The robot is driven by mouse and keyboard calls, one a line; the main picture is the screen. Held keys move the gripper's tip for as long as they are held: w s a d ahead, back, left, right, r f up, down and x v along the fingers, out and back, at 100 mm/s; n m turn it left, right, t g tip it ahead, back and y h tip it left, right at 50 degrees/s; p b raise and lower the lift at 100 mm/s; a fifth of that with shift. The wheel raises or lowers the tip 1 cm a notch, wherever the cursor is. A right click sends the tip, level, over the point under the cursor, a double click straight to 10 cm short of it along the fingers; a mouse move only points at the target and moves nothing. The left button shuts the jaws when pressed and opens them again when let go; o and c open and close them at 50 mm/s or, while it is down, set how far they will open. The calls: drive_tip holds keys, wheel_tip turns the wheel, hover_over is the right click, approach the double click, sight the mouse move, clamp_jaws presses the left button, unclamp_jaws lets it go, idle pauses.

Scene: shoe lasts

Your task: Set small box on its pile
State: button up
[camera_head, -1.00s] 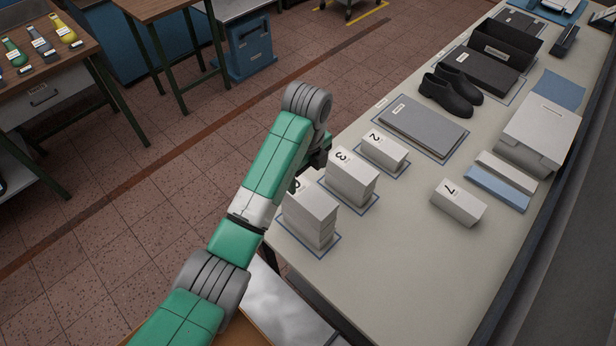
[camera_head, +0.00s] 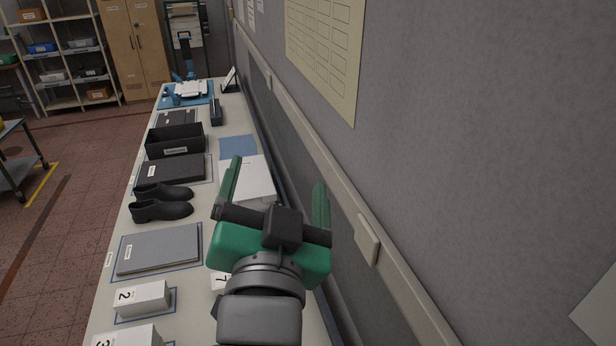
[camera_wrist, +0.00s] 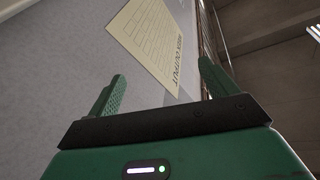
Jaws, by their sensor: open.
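A white small box marked 7 (camera_head: 218,284) lies loose on the table, mostly hidden behind my wrist in the head view. White boxes marked 2 (camera_head: 145,298) stand on a blue-outlined spot to its left. A white pile marked 3 (camera_head: 128,337) is cut off by the bottom edge. My gripper (camera_head: 278,180) is raised over the table, apart from the boxes, with its green fingers spread and nothing between them. In the wrist view my gripper (camera_wrist: 160,74) is also empty and faces the wall and ceiling.
A grey wall (camera_head: 460,150) with a rail (camera_head: 330,165) runs close on the right. A yellowish chart (camera_head: 328,50) hangs there. A grey board (camera_head: 160,248), black shoes (camera_head: 162,202), a dark lid (camera_head: 172,169) and a black open box (camera_head: 175,142) line the table's left side.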

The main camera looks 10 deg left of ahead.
drive_tip(key=s+d+r+n+t+h, duration=0.2)
drive_tip(key=s+d+r+t, duration=0.3)
drive_tip(key=s+r, duration=0.5)
drive_tip(key=shift+s+d+n, duration=0.9)
drive_tip(key=shift+d, duration=0.25)
wheel_tip(320, 180, up, 12)
drive_tip(key=p, duration=1.2)
drive_tip(key=shift+r, duration=0.15)
